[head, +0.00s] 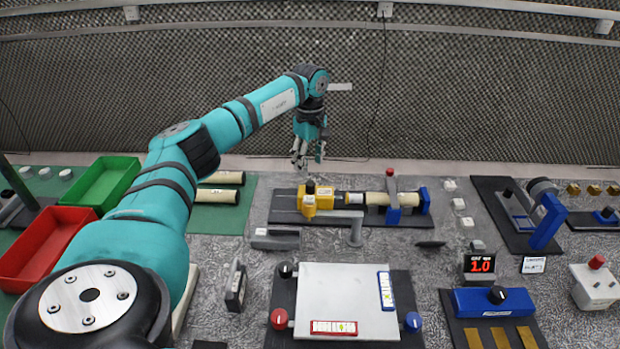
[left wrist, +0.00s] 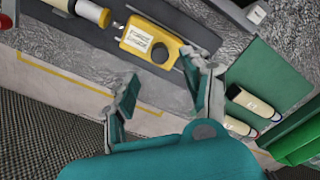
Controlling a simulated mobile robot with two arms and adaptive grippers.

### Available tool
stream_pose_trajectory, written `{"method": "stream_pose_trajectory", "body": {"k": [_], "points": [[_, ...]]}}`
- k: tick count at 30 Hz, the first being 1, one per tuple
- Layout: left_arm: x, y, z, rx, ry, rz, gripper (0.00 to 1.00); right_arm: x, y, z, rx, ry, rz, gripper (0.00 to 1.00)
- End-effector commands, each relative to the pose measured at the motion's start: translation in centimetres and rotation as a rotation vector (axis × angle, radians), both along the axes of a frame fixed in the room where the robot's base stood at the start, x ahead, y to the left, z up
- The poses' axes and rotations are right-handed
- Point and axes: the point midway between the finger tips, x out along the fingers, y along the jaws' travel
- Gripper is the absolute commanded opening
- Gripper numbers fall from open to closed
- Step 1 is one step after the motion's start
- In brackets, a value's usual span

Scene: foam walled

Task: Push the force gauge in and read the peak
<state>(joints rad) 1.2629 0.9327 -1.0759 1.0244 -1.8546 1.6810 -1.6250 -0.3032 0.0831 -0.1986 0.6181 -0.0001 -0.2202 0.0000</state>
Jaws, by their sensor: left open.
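A small gap between the gauge's tip and the cylinder shows in the left wrist view. My left gripper (head: 307,158) hangs above and behind the gauge, fingers down. It is open and empty, fingers spread in the left wrist view (left wrist: 166,76). My right gripper is not visible.
A black display (head: 480,264) reads 1.0 in red. A grey plate with knobs (head: 342,300) stands in front. Red (head: 42,249) and green (head: 101,186) trays stand left. Cream tubes (head: 220,195) lie on a green mat. A foam wall (head: 480,90) rises behind the table.

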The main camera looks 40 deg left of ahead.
Motion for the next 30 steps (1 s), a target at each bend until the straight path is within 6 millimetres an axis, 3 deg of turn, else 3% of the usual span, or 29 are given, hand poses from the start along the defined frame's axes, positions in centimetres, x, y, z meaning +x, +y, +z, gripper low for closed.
{"method": "stream_pose_trajectory", "body": {"k": [3,9,15,23,30], "points": [[-0.1,0.0,-2.5,-0.001,0.005,0.000,0.49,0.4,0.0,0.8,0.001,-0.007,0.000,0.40],[-0.1,-0.1,-5.6,-0.001,0.003,-0.001,0.49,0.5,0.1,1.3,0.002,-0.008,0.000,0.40],[0.0,0.0,-6.9,0.000,0.001,0.000,0.49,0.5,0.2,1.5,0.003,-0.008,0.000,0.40],[0.0,0.0,-7.0,0.000,0.000,-0.001,0.49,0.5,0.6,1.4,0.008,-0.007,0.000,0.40],[0.0,0.0,-7.0,0.000,0.000,-0.001,0.19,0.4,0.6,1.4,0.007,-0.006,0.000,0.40]]}}
